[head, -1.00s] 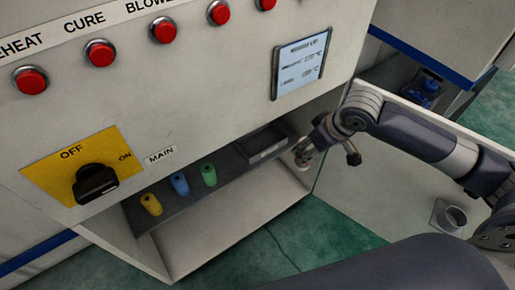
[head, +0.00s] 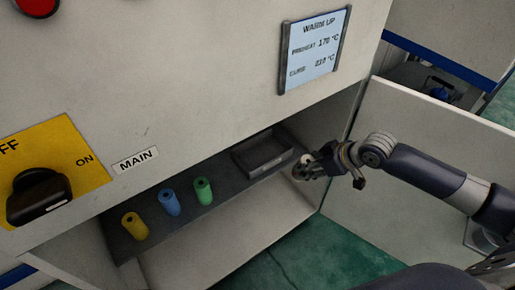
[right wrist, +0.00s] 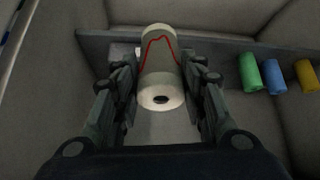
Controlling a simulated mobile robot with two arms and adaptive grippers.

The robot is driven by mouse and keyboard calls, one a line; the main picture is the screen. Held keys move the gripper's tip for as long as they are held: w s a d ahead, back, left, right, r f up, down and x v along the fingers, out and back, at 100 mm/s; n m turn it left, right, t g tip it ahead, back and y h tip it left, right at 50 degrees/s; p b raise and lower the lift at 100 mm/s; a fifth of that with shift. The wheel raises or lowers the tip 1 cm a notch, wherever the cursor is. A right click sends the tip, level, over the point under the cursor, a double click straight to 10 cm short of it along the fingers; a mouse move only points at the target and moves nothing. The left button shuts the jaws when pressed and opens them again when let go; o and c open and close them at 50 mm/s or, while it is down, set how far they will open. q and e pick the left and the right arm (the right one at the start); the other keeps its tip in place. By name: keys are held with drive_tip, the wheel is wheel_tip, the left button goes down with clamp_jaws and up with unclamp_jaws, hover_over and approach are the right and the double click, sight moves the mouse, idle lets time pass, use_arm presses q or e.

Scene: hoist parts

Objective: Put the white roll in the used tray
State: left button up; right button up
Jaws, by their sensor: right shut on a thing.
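The white roll (right wrist: 162,60) has a red line drawn on its side and an open core at its near end. My right gripper (right wrist: 150,88) has its fingers on both sides of the roll and is shut on it. In the head view only a small part of the roll (head: 306,159) shows at the tips of my right gripper (head: 312,167). A dark grey tray (head: 271,168) sits at the right end of the shelf, just left of the gripper. The roll is beside the tray's right edge; its height above the shelf is unclear. My left gripper is not in view.
Yellow (head: 135,226), blue (head: 169,202) and green (head: 203,190) rolls stand on the dark shelf (head: 225,193) left of the tray. The cabinet front (head: 190,90) overhangs the shelf. An open door panel (head: 420,140) stands behind my right arm.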

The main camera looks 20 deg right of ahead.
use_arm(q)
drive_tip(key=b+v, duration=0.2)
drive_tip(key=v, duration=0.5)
use_arm(e)
drive_tip(key=w+a, duration=0.8)
drive_tip(key=w, duration=0.5)
drive_tip(key=w+a+f+g+b, duration=0.1)
drive_tip(key=f, duration=0.1)
drive_tip(key=w+a+f+g+h+b, duration=0.1)
drive_tip(key=w+f+b, duration=0.3)
drive_tip(key=f, duration=0.1)
drive_tip(key=shift+a+g+h, duration=0.4)
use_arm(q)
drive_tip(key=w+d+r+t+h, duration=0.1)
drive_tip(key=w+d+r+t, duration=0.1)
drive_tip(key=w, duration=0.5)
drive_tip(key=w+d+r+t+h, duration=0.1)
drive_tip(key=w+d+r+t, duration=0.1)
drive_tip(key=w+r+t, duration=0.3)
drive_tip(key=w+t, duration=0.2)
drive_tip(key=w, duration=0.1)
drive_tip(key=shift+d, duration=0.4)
use_arm(e)
drive_tip(key=shift+f, duration=0.1)
